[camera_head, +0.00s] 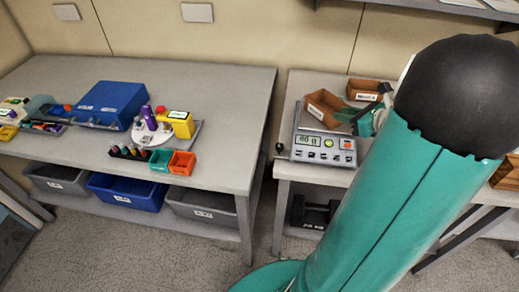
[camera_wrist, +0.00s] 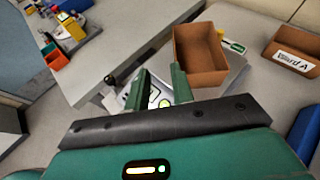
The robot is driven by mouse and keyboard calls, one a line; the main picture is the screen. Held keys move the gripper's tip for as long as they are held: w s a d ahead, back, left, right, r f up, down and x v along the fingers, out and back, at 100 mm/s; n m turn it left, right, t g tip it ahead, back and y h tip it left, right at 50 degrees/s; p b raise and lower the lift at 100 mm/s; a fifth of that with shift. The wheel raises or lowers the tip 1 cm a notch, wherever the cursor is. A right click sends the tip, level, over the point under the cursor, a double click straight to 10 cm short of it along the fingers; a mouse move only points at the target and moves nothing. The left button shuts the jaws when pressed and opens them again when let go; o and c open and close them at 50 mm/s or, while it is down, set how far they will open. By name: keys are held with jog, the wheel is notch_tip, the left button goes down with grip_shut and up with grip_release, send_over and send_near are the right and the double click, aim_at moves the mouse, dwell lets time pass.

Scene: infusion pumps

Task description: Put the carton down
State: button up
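An open, empty brown carton (camera_head: 325,106) appears to rest, turned at an angle, on the plate of a grey scale (camera_head: 321,149). In the wrist view the carton (camera_wrist: 201,52) stands just beyond my right-hand finger, which overlaps its near left corner; I cannot tell whether they touch. My gripper (camera_wrist: 160,72) is open, with its two green fingers apart and no carton wall visible between them. In the head view my gripper (camera_head: 362,120) is right beside the carton, partly hidden by my arm.
A second brown carton, labelled Ward A (camera_wrist: 293,52), stands to the right. A blue object (camera_wrist: 306,133) is at the right edge. The left table (camera_head: 225,150) holds a blue case (camera_head: 112,103) and small coloured bins (camera_head: 182,163). A gap separates the tables.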

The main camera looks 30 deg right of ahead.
jog(key=w+a+r+n+g+y, duration=0.1)
jog(key=a+r+n+g+y, duration=0.15)
jog(key=a+n, duration=0.75)
jog(key=w+a+r+n+g+y, duration=0.1)
jog(key=a+n+g, duration=0.4)
jog(key=a, duration=1)
jog(key=s+a+r+n+h, duration=0.1)
jog(key=s+a+n, duration=0.3)
jog(key=n, duration=0.5)
jog(key=s+a+r+n+h, duration=0.2)
jog(key=s+a+n+h, duration=0.2)
jog(key=a+n, duration=0.3)
jog(key=n, duration=0.2)
jog(key=shift+s+a+r+n, duration=0.2)
jog(key=shift+a+r+n, duration=0.1)
jog(key=shift+a, duration=0.05)
jog(key=shift+s+d, duration=0.1)
jog(key=shift+s, duration=0.05)
